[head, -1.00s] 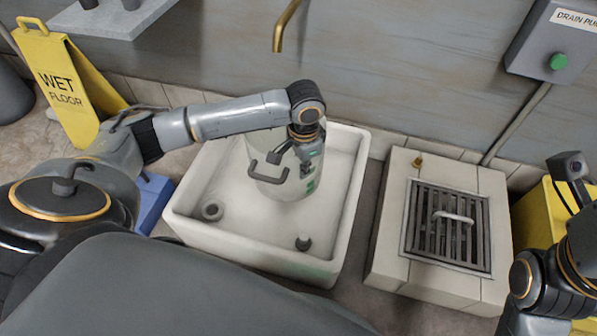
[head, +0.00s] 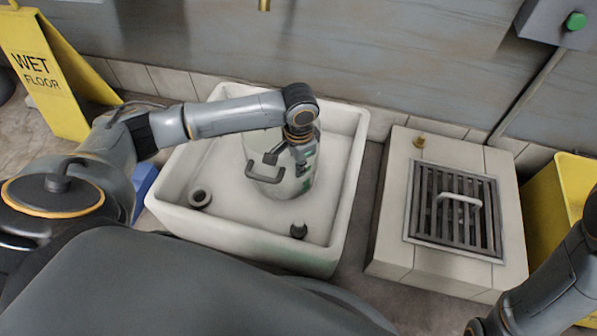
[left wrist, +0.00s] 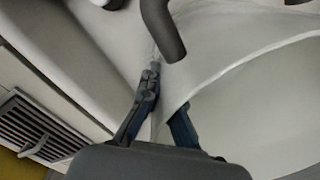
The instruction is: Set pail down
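The pale pail (head: 268,188) is inside the white sink basin (head: 185,218), toward its right middle. A dark bent handle (head: 262,172) shows at its side, with green marks beside my gripper. My left gripper (head: 300,160) is at the pail's upper right side. I cannot tell whether the pail's base touches the basin floor. My right gripper is out of view; only my right arm shows at bottom right.
A dark drain ring (head: 199,198) and a dark stopper (head: 298,231) are in the basin's front part. A tiled block with a handled floor grate (head: 455,215) stands right of the sink. A yellow wet floor sign (head: 50,75) stands at left, a yellow bin (head: 562,205) at right.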

